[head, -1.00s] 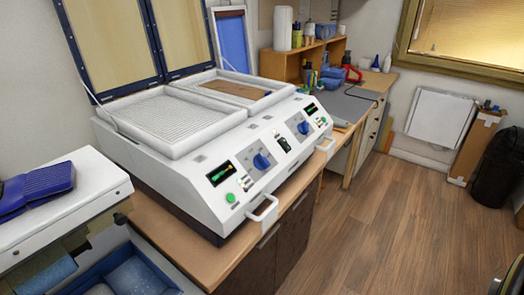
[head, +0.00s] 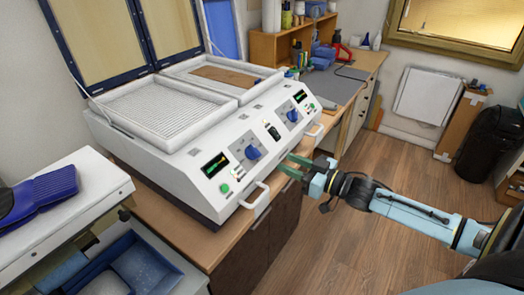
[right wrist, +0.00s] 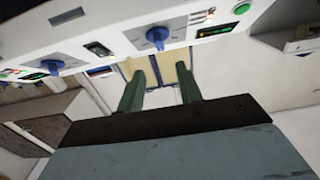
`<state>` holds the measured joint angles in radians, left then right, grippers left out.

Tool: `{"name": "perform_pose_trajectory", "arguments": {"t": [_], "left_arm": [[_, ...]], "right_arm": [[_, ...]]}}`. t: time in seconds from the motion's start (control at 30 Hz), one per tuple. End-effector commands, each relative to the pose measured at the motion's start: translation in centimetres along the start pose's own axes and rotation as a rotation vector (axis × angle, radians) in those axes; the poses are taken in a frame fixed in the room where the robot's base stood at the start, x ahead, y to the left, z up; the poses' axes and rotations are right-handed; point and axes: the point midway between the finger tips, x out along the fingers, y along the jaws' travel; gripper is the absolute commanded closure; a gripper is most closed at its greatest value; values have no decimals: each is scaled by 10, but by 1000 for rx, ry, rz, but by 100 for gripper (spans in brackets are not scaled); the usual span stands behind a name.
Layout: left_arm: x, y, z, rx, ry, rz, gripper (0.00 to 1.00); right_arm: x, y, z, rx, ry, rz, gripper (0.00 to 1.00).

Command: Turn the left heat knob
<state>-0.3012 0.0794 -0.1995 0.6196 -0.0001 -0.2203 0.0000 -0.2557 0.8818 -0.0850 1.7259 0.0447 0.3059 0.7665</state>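The left heat knob (head: 253,153) is a blue knob on the sloped white front panel of the two-bay heating machine (head: 190,165), beside a dark display and a green button. In the right wrist view, which looks upside down, the left knob (right wrist: 157,38) lies beyond the fingers. My right gripper (head: 294,165) is in front of the panel, to the right of the left knob and apart from it. Its two green fingers are spread and empty, as the right wrist view (right wrist: 160,80) also shows. My left gripper is not in view.
A second blue knob (head: 292,115) sits farther right on the panel, with a black switch (head: 272,132) between. White handles (head: 256,195) stick out from the front edge. A white unit with a blue insole (head: 45,195) stands at the left. Open wooden floor lies at the right.

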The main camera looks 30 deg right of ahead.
Motion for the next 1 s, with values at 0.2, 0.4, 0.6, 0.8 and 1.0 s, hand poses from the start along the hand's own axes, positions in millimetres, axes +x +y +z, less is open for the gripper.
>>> {"name": "perform_pose_trajectory", "arguments": {"t": [0.2,0.4,0.6,0.8,1.0], "left_arm": [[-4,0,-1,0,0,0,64],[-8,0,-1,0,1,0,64],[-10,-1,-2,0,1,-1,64],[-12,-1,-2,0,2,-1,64],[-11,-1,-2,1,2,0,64]], "right_arm": [[32,0,-2,0,3,1,65],[61,0,-2,-1,3,1,65],[84,0,-1,0,2,1,65],[95,0,0,-2,-1,0,65],[96,0,1,-1,-2,0,65]]}}
